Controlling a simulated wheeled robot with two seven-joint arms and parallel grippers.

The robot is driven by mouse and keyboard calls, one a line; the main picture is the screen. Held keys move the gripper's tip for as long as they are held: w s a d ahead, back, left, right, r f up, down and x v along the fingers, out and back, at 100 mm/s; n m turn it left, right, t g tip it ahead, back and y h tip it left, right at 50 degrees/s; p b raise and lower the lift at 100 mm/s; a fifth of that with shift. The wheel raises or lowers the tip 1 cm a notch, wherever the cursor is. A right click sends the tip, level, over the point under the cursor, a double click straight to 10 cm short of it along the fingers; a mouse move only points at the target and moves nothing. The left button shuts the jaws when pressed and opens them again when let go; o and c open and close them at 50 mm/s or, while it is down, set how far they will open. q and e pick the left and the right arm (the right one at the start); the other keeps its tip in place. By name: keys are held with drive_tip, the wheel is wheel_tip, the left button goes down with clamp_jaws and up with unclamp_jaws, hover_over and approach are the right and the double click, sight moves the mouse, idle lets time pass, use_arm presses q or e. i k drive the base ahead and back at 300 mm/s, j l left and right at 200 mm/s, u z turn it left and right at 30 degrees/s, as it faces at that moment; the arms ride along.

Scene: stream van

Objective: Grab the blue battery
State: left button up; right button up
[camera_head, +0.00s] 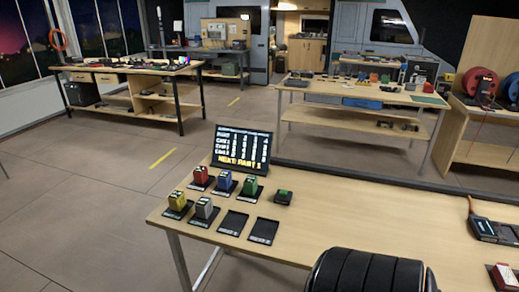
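The blue battery (224,180) is a small upright block on a dark pad on the near wooden table. It stands in the back row, between a red battery (200,175) and a green battery (249,186). In front of this row stand a yellow battery (177,200) and a grey battery (204,207), each on its own pad. Neither of my grippers shows in the head view.
A screen (240,148) stands close behind the batteries. A black ribbed shape covers the bottom middle. The table's centre (380,220) is clear.

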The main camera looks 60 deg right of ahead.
sight(225, 179)
drive_tip(key=z, duration=1.55)
drive_tip(key=i+j+z, duration=0.15)
drive_tip(key=i+j, duration=0.3)
drive_tip(key=i+j+z, duration=0.1)
drive_tip(key=i+j, duration=0.3)
drive_tip(key=j, duration=0.25)
